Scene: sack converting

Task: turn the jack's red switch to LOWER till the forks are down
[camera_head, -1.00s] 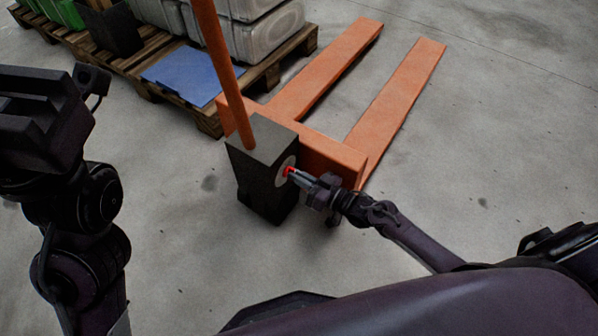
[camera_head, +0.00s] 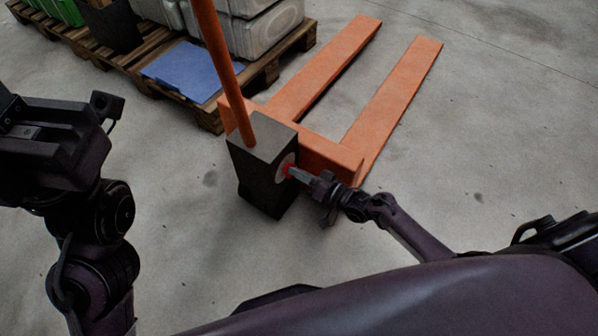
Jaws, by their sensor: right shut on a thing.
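The pallet jack has a dark grey block-shaped body (camera_head: 262,178), an orange handle (camera_head: 222,70) and two orange forks (camera_head: 398,100). The forks reach away over the bare floor to the upper right; their exact height is hard to tell. The red switch (camera_head: 288,170) sits on a pale round plate on the right side of the body. My right gripper (camera_head: 293,173) is shut on the switch and hides part of it. Any lettering is too small to read. My left arm is at the left edge; its fingertips cannot be made out.
A wooden pallet (camera_head: 265,72) behind the jack carries pale grey containers (camera_head: 262,25), a blue flat sheet (camera_head: 192,70), a dark box (camera_head: 112,27) and green items (camera_head: 65,10). The concrete floor (camera_head: 480,160) to the right is clear.

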